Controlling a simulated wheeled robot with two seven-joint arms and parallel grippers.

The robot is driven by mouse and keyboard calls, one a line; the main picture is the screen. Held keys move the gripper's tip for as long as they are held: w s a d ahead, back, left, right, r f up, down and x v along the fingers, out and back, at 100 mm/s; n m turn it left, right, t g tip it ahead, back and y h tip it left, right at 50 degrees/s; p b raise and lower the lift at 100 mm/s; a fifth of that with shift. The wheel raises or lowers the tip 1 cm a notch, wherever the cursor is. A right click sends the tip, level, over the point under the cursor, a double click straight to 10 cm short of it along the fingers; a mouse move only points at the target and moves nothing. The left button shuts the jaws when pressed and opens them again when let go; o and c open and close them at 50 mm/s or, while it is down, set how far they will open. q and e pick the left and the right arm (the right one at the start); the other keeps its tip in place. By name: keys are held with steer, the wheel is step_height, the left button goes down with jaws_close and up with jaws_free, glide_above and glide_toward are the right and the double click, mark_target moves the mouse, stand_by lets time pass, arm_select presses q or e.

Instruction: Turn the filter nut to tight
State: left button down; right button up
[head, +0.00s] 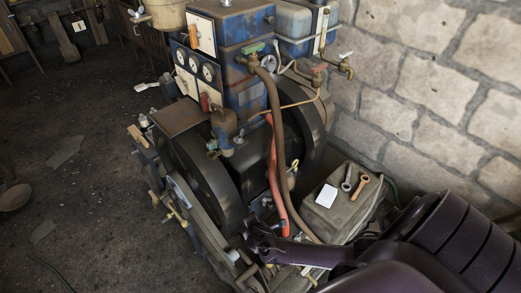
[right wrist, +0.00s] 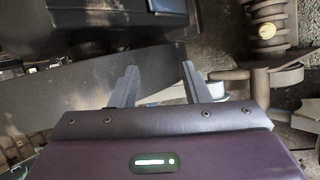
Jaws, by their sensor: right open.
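The blue engine (head: 232,50) stands against the stone wall, with a large dark flywheel (head: 195,180) low in front. I cannot tell for sure which part is the filter nut. My right gripper (head: 254,236) is low beside the flywheel, near pipes at the engine's base. In the right wrist view its two fingers (right wrist: 160,68) are apart with nothing between them. A pale round part (right wrist: 214,89) shows just behind the right finger, partly hidden. My left gripper is not in view.
A red hose (head: 272,180) runs down close to my right gripper. Open floor (head: 80,210) lies at the left.

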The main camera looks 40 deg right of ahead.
steer(key=s+f+m+g, duration=0.1)
steer(key=s+f+m, duration=0.1)
steer(key=s+f, duration=0.2)
steer(key=shift+s+a+f, duration=0.2)
steer(key=shift+s+f, duration=0.05)
steer(key=shift+f, duration=0.15)
